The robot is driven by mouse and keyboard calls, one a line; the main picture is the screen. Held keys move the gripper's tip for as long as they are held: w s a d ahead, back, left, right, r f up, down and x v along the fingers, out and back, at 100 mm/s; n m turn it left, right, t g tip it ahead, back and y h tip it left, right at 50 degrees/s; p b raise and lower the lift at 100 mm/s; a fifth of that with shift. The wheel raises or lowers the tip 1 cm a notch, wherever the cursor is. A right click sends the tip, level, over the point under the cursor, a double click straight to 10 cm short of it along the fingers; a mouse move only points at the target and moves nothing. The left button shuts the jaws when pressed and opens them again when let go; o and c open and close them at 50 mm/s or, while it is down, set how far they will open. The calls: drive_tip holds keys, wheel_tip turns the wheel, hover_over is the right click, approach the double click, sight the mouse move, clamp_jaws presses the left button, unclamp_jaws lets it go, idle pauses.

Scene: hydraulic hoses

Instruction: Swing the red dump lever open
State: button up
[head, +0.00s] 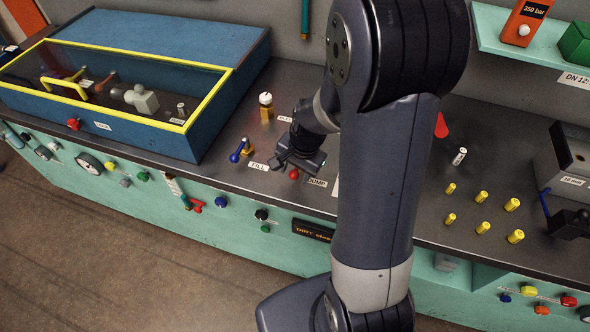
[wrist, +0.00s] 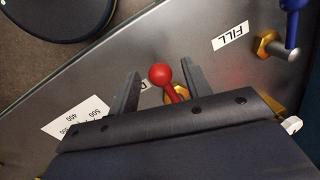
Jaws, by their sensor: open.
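The red dump lever (wrist: 160,76) shows in the wrist view as a red ball on a short red stem, rising from a brass fitting (wrist: 175,94) that is partly hidden by my gripper. Its red ball also shows in the head view (head: 293,174), beside the DUMP label (head: 317,182). My gripper (wrist: 162,88) is open, with one finger on each side of the lever. I cannot tell whether either finger touches it. In the head view my gripper (head: 298,163) is low over the bench, just above the red ball.
A blue-handled lever (head: 238,153) on brass stands left of the FILL label (head: 258,166). A brass fitting with a white top (head: 265,105) stands behind. A blue box with a yellow-framed window (head: 190,125) fills the left. Several yellow caps (head: 482,197) stand at right.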

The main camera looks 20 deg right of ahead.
clamp_jaws()
idle(0.5)
